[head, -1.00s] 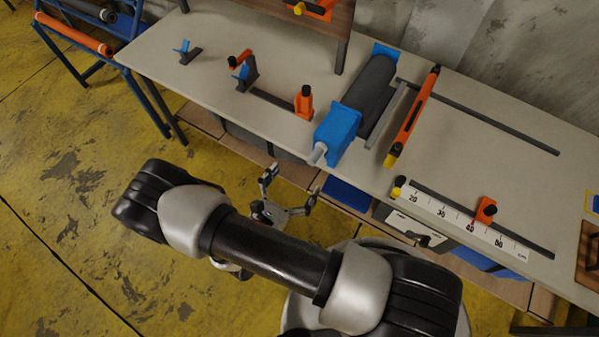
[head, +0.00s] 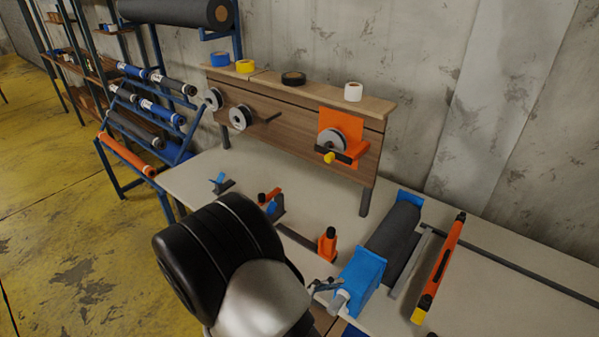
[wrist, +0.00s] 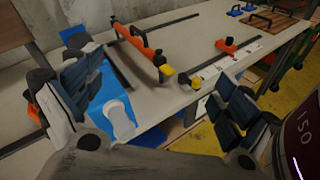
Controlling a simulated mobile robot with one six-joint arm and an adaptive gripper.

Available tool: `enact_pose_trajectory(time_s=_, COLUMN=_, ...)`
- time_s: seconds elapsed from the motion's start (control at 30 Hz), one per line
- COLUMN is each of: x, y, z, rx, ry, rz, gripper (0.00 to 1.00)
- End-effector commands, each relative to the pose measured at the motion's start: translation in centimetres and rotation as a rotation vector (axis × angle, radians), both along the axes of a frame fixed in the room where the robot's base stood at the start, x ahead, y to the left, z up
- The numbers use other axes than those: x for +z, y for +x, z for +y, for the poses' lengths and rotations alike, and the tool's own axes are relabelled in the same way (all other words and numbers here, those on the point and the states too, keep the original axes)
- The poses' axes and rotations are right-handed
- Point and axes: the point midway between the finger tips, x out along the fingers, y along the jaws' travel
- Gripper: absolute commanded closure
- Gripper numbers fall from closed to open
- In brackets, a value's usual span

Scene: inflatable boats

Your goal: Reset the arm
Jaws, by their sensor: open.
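My arm shows large at the bottom of the head view, folded close to the camera. My gripper is mostly hidden behind it there; only a fingertip area (head: 325,288) shows beside the blue roller's end. In the wrist view my gripper (wrist: 152,98) is open, its two dark padded fingers wide apart with nothing between them in its grasp. Beyond the fingers lies the worktable (head: 480,300). The blue-ended grey roller (head: 392,240) lies partly behind the left finger in the wrist view.
An orange bar tool with yellow end (head: 438,268) lies right of the roller. Orange and blue clamps (head: 327,243) stand left of it. A wooden board with tape rolls (head: 290,115) rises at the back. A rack of rolls (head: 140,125) stands left. Yellow floor is open at left.

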Motion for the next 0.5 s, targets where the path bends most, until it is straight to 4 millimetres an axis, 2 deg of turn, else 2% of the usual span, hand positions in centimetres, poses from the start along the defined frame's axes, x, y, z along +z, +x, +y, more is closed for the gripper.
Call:
enact_pose_trajectory(time_s=0.03, x=1.3, y=-0.4, z=-1.1, rx=-0.086, ry=0.069, rz=-0.029, gripper=0.03)
enact_pose_trajectory(time_s=0.2, x=4.7, y=-3.0, z=-4.0, rx=-0.354, ry=0.296, rz=-0.113, gripper=0.03)
enact_pose_trajectory(time_s=0.33, x=6.7, y=-5.2, z=-5.4, rx=-0.538, ry=0.483, rz=-0.194, gripper=0.03)
enact_pose_trajectory(time_s=0.5, x=8.8, y=-8.1, z=-6.2, rx=-0.749, ry=0.739, rz=-0.322, gripper=0.03)
